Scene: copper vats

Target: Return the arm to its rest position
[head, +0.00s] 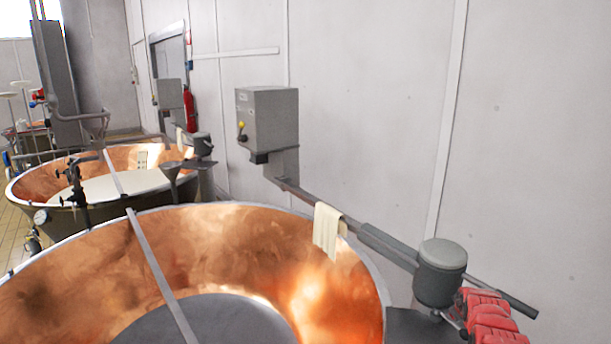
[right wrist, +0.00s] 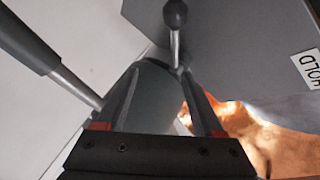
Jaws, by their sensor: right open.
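My right gripper (right wrist: 160,72) shows in the right wrist view, its two dark fingers reaching up from a dark body with red bits at their bases. The fingers are apart. A grey rounded body (right wrist: 155,100) shows between and beyond them; I cannot tell whether they touch it. A lever with a dark ball knob (right wrist: 175,14) rises just past the fingertips. My left gripper is not in view. In the head view I cannot make out either gripper for certain; red parts (head: 490,316) at the lower right are cut off by the edge.
A large copper vat (head: 215,245) with a crossbar fills the front; a second vat (head: 33,183) stands behind. A grey control box (head: 267,118), a bar with a pale cloth (head: 327,230) and a grey motor (head: 441,272) line the right. A labelled grey panel (right wrist: 245,40) is close by.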

